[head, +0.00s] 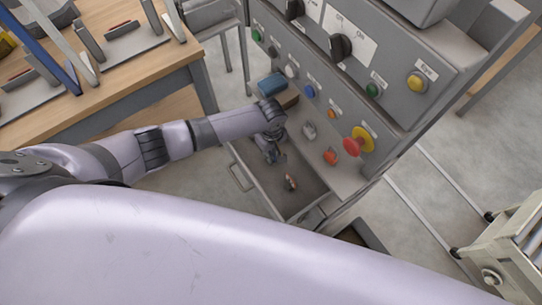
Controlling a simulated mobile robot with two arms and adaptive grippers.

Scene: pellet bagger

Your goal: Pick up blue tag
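I cannot clearly make out a blue tag. A blue block-like item (271,85) sits on the ledge of the grey control panel, just beyond my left wrist. My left gripper (272,156) points down into an open grey drawer (306,188) under the panel. Its fingers are small and dark, and I cannot tell whether they are apart or hold anything. A small item with red and light parts (290,182) lies in the drawer, a little nearer than the gripper and apart from it. My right gripper is not in view.
The panel (395,60) carries black knobs, coloured buttons and a red emergency button (352,147) on yellow. A wooden workbench (120,83) with metal holders stands at the left. A cream wheeled frame (505,250) is at the lower right.

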